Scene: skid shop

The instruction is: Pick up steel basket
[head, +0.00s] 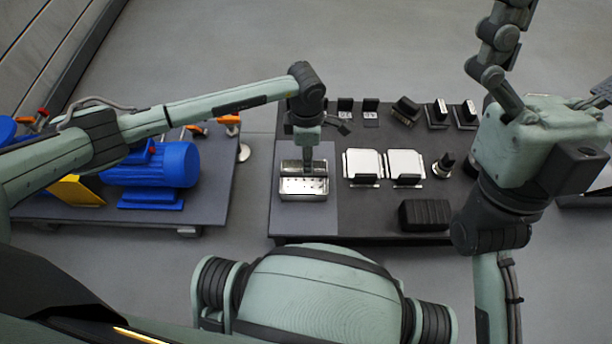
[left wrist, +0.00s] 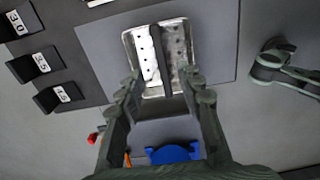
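The steel basket (head: 303,187) is a shiny, perforated rectangular tray on a grey mat at the left end of the dark table. It has a dark bar across its middle. My left gripper (head: 307,150) points down over the back part of the basket. In the left wrist view, the basket (left wrist: 147,62) lies at and beyond the fingertips of my left gripper (left wrist: 161,82). The two fingers are spread apart, one on each side of the basket's near end. I cannot tell whether they touch it. My right gripper is not in clear view; my right arm fills the right side.
Two white plates (head: 362,163) on black stands and a black block (head: 425,214) stand right of the basket. Several black holders with number labels (left wrist: 41,64) line the table's back. A cart with a blue motor (head: 160,166) stands left, across a floor gap.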

